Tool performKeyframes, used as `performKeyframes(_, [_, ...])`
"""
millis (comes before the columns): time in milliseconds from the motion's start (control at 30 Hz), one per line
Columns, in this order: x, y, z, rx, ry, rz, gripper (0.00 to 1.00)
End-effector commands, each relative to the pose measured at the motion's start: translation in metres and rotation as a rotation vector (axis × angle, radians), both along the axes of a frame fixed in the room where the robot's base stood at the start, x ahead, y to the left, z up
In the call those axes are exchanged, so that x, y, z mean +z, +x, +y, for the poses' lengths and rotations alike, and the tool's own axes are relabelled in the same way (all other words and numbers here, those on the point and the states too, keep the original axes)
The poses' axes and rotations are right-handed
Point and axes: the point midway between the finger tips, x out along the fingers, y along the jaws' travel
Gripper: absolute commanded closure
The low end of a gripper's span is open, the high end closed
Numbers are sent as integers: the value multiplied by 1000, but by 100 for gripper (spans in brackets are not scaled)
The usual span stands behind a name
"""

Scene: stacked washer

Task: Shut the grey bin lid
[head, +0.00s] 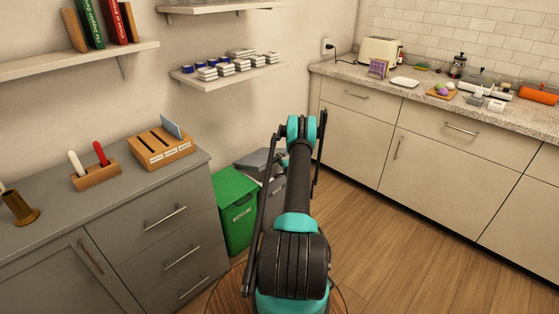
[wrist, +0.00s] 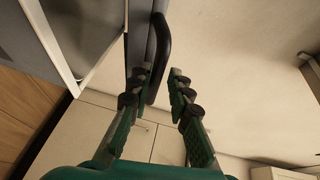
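The grey bin (head: 273,186) stands on the floor behind a green bin, partly hidden by my arm. Its grey lid (head: 252,160) shows at the top; how far it is tilted is hard to tell. In the wrist view, a grey panel (wrist: 138,38) with a black bar-like edge (wrist: 159,58) is close ahead, probably part of the lid. My gripper (wrist: 160,80) is open, its fingertips apart near the lower end of that black edge. I cannot tell whether they touch it.
The green recycling bin (head: 236,212) stands beside the grey drawer cabinet (head: 165,235). Cream base cabinets (head: 425,150) with a stone counter line the right. A wall shelf (head: 225,77) holds small boxes. Wooden floor (head: 380,245) is clear to the right of my arm.

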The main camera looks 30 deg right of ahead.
Motion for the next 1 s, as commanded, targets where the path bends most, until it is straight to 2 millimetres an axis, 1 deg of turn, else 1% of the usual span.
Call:
performKeyframes(400, [67, -1, -2, -2, 1, 0, 81])
performKeyframes(533, [83, -1, -2, -3, 1, 0, 81])
performKeyframes(700, [93, -1, -2, -3, 1, 0, 81])
performKeyframes(1000, [94, -1, -2, -3, 1, 0, 81])
